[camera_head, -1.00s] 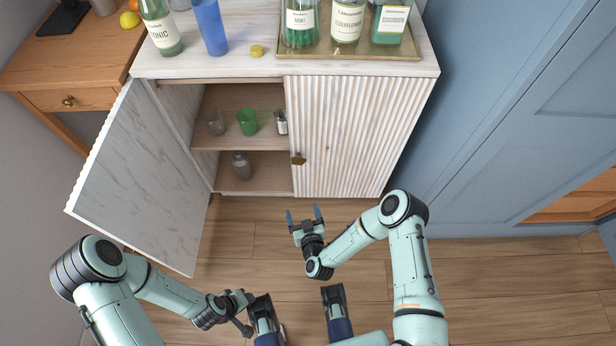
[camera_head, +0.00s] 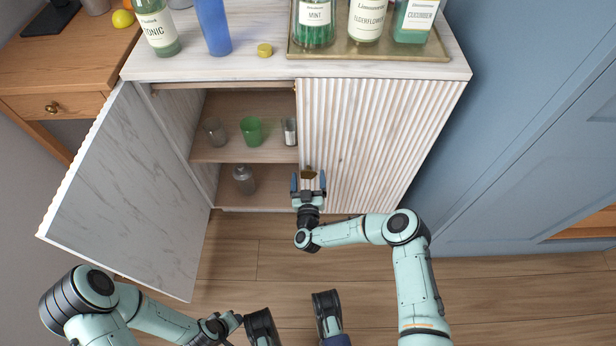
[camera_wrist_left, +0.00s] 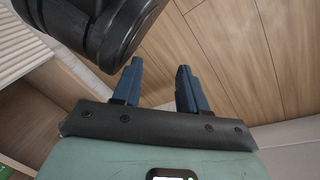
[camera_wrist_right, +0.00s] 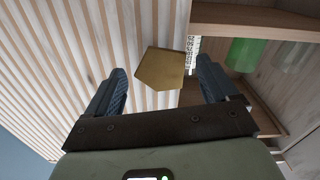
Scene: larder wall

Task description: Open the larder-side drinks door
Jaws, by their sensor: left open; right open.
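The larder-side drinks door (camera_head: 372,140) is the white fluted right-hand door of the cabinet, beside the blue wall, and it is shut. Its small brass handle (camera_head: 309,172) sits near the door's left edge. In the right wrist view the faceted brass handle (camera_wrist_right: 161,69) lies between the two fingertips, with gaps on both sides. My right gripper (camera_head: 308,182) is open at the handle, not closed on it. My left gripper (camera_wrist_left: 160,72) is open and empty, low in front of the cabinet and partly out of clear sight in the head view.
The left cabinet door (camera_head: 125,200) stands wide open. Inside are a green glass (camera_head: 251,131), clear glasses and a grey bottle (camera_head: 244,179). Bottles stand on top, some on a brass tray (camera_head: 370,49). The wooden floor (camera_head: 480,290) in front is clear.

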